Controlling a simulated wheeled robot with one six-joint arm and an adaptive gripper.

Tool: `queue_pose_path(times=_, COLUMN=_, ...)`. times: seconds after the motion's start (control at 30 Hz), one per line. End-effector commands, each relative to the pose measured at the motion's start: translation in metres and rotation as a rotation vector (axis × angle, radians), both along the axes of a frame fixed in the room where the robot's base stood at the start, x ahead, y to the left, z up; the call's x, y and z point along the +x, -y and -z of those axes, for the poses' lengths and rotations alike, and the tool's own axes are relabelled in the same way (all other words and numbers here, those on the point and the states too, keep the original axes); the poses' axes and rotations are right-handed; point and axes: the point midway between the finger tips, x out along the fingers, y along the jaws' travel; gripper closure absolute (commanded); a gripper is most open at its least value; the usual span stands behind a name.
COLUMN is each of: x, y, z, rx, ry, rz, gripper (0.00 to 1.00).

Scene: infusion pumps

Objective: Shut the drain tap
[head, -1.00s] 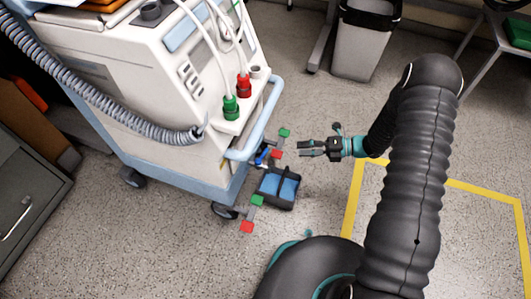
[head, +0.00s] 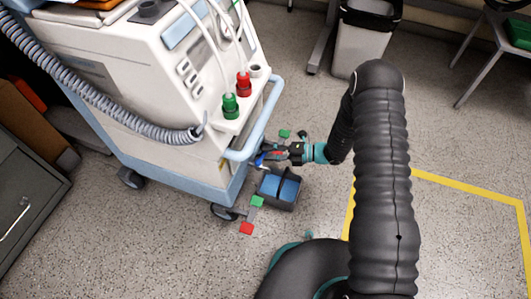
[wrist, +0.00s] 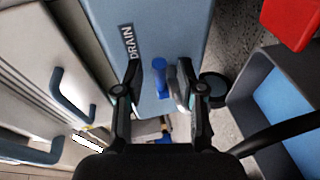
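The drain tap's blue lever (wrist: 160,75) stands out from a blue panel (wrist: 175,30) marked DRAIN (wrist: 129,42), with a grey metal part beside it. In the head view, a small blue bit of the tap (head: 260,159) shows low on the machine's side, just left of my gripper (head: 283,152). In the wrist view, my gripper (wrist: 162,92) is open, with its fingers apart on either side of the lever's line. I see no clear contact, and the depth between fingertips and lever is hard to judge.
A dark bucket (head: 294,201) with blue inside and a handle stands on the floor below my gripper. Red (head: 247,228) and green (head: 257,201) squares lie near it. The white machine (head: 170,90) has a blue rail (head: 265,118). Floor to the right is open.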

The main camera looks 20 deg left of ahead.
Motion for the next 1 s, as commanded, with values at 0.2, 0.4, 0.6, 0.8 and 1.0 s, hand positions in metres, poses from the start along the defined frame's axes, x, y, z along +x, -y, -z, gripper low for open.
queue_pose_path(times=0.2, x=-0.002, y=-0.016, z=0.003, rx=0.0, ry=0.0, rz=0.0, gripper=0.61)
queue_pose_path(times=0.4, x=-0.002, y=-0.018, z=0.003, rx=0.0, ry=0.0, rz=0.001, gripper=0.61)
queue_pose_path(times=0.6, x=-0.002, y=-0.018, z=0.003, rx=0.0, ry=0.0, rz=0.0, gripper=0.84)
queue_pose_path(times=0.8, x=-0.002, y=-0.018, z=0.003, rx=0.0, ry=0.0, rz=0.0, gripper=1.0)
queue_pose_path(times=1.0, x=-0.001, y=-0.021, z=0.004, rx=0.002, ry=0.002, rz=-0.054, gripper=1.0)
